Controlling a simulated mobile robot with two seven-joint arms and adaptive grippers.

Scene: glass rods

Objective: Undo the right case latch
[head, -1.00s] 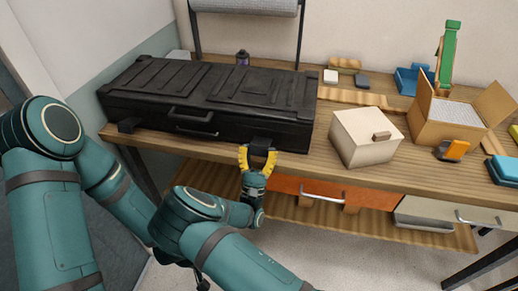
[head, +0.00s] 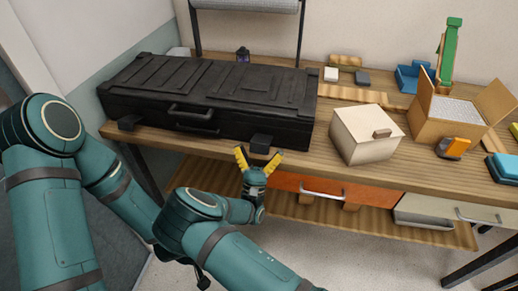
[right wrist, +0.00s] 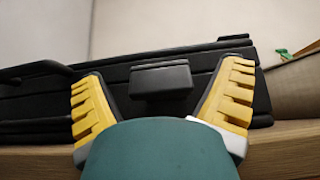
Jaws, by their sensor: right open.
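The black case (head: 210,95) lies shut along the back left of the workbench. Its right latch (head: 261,143) is a dark block on the front face near the right end. It also shows in the right wrist view (right wrist: 161,80), sticking out from the case front; I cannot tell whether it is fastened. My right gripper (head: 258,155) is open just in front of and below this latch. In the right wrist view its yellow fingers (right wrist: 164,98) spread on either side of the latch, with gaps between. The left latch (head: 129,122) is at the case's other end.
The case handle (head: 190,112) is left of the right latch. A cream box (head: 366,138) stands close to the right of the case. An open carton (head: 447,115) is farther right. An orange drawer (head: 310,190) and a lower shelf (head: 400,228) lie under the benchtop (head: 300,162).

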